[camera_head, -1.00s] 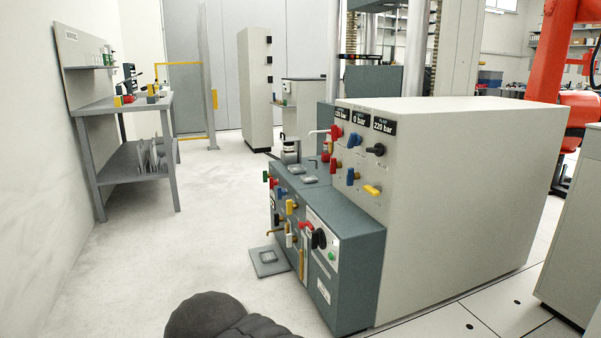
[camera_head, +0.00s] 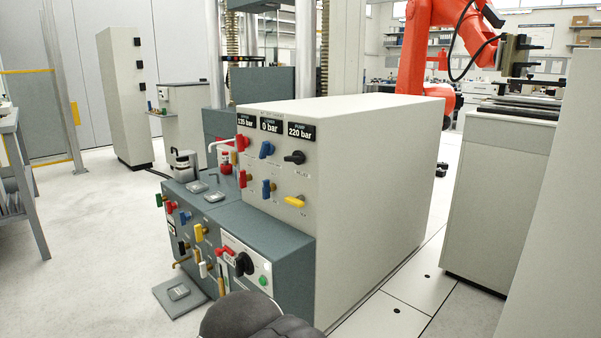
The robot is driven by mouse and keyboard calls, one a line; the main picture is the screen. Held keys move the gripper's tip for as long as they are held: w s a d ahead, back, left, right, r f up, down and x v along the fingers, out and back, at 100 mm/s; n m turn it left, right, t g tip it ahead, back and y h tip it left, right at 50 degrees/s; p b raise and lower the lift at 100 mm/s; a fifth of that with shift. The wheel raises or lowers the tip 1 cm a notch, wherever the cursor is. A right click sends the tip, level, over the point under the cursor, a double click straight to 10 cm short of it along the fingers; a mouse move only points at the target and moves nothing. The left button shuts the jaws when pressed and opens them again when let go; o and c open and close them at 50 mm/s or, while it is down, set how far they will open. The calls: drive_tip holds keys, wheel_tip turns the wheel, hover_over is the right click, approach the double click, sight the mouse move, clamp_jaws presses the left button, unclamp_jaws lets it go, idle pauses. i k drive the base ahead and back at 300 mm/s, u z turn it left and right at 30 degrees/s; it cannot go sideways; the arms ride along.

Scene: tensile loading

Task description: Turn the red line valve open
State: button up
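A console carries several red handles, and I cannot tell which one is the red line valve. On its light upper panel, one red handle (camera_head: 242,143) is under the left display, and another red handle (camera_head: 246,180) is lower. On the dark lower front, a red knob (camera_head: 171,206) is at the left. A red lever (camera_head: 225,251) is beside a black knob (camera_head: 244,264). The small labels are too blurred to read. A dark rounded part of my arm shows at the bottom edge. My gripper's fingers are not in view.
Blue handles (camera_head: 266,150), a yellow handle (camera_head: 295,201) and a black knob (camera_head: 295,157) share the upper panel. Displays (camera_head: 270,127) read about 135, 0 and 220 bar. A flat grey plate (camera_head: 180,296) lies on the floor. Open floor (camera_head: 95,230) is at the left.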

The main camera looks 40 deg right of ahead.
sight(243, 178)
drive_tip(key=z, duration=0.35)
drive_tip(key=i, duration=1.25)
drive_tip(key=u, duration=0.3)
